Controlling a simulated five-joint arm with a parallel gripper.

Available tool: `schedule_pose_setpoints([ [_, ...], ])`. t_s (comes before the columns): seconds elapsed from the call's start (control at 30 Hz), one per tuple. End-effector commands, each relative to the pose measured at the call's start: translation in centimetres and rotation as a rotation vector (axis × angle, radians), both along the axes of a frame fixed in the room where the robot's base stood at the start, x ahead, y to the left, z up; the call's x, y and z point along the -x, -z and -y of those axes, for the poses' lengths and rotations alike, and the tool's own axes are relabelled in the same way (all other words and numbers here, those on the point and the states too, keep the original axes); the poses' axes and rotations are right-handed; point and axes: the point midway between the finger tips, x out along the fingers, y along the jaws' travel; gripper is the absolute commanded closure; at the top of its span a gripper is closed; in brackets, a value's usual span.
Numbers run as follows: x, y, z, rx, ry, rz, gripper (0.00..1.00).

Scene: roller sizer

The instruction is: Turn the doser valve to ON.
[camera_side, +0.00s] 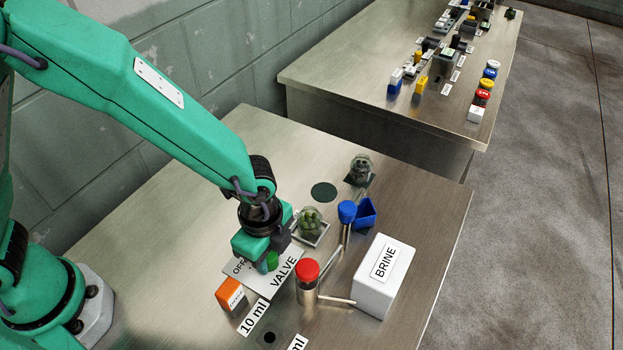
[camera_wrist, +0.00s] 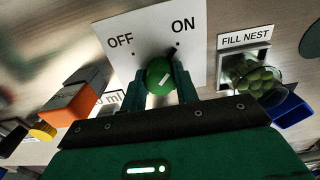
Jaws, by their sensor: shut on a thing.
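The valve plate (camera_side: 272,281) lies on the steel bench, with the words OFF and ON; in the wrist view the plate (camera_wrist: 150,30) shows OFF at left and ON at right. The round green valve knob (camera_wrist: 160,77) sits at the plate's lower edge in that view. My gripper (camera_wrist: 160,85) is shut on the knob, one finger on each side. In the side view my gripper (camera_side: 268,262) partly hides the green knob (camera_side: 272,259) and the plate.
An orange block (camera_side: 231,295) stands left of the plate. A red-capped cylinder (camera_side: 307,283), a blue-capped cylinder (camera_side: 346,222) and a white BRINE box (camera_side: 383,276) stand to the right. The fill nest (camera_wrist: 247,67) holds a clear jar of green things. A second bench stands behind.

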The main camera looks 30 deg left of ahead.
Motion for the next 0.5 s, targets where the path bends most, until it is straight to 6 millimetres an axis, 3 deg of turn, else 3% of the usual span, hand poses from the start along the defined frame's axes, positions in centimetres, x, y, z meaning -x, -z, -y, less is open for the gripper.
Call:
schedule_pose_setpoints([
  [0.47, -0.01, -0.09, 0.02, 0.000, 0.022, 0.001, 0.93],
  [0.5, -0.01, -0.09, 0.02, 0.001, 0.022, 0.001, 0.66],
])
